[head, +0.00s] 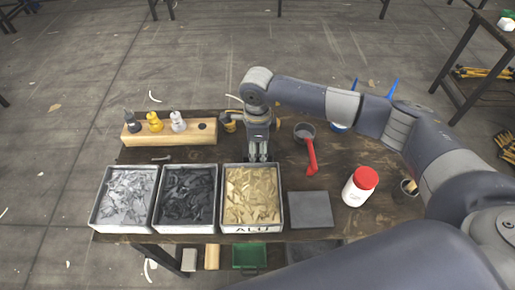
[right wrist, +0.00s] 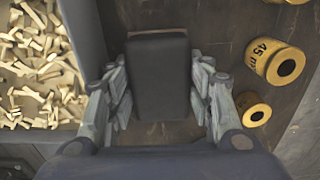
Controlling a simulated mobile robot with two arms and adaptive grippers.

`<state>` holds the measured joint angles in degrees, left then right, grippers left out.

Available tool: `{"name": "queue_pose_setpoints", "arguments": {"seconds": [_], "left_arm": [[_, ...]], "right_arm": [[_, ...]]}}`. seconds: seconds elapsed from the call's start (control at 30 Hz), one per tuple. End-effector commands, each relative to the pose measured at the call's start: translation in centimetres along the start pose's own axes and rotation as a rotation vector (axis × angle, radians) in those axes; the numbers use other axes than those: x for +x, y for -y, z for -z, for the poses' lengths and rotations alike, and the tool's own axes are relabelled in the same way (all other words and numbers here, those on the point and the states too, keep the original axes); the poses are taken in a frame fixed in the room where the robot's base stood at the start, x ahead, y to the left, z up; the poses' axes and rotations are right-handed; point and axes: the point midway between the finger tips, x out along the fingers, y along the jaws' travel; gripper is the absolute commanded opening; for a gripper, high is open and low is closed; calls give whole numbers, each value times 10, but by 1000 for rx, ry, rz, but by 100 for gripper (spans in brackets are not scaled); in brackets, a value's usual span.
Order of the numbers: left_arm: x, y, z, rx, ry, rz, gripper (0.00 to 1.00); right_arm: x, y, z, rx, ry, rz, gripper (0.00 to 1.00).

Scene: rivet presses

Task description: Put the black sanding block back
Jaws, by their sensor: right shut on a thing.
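The black sanding block (right wrist: 160,80) is a dark rectangular block with a brownish edge at its far end. In the right wrist view it lies between the two fingers of my right gripper (right wrist: 161,95), which is shut on it. In the head view my right gripper (head: 258,153) points down just behind the bin of gold-coloured rivets (head: 252,229). The block is hidden there by the gripper. Whether it touches the table is not clear. My left gripper is not in view.
Bins of silver (head: 94,212) and black pieces (head: 158,216) stand left. A wooden holder (head: 160,136) bears several nozzle-like parts. Yellow cylinders (right wrist: 272,62) lie near the gripper. A grey plate (head: 310,208), red-handled tool (head: 311,160) and red-capped bottle (head: 357,190) are right.

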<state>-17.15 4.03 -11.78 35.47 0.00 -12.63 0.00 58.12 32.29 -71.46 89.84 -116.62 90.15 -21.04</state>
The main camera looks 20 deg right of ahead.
Motion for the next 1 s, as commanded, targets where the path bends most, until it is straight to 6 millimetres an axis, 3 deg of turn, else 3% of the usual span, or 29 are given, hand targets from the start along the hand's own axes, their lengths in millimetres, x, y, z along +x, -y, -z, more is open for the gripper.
{"name": "queue_pose_setpoints", "arguments": {"seconds": [0.17, 0.2, 0.23, 0.7, 1.0], "left_arm": [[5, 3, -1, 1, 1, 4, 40], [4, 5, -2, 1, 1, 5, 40], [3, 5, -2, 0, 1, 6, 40], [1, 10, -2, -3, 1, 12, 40], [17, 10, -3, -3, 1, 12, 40]], "right_arm": [[4, 0, 0, 0, 0, 0, 18], [3, 0, 0, 0, 0, -1, 52], [3, 0, 0, 0, 0, -1, 56], [-5, 1, 0, 0, 1, 1, 56], [-67, 1, -1, -1, 3, 5, 56]]}}
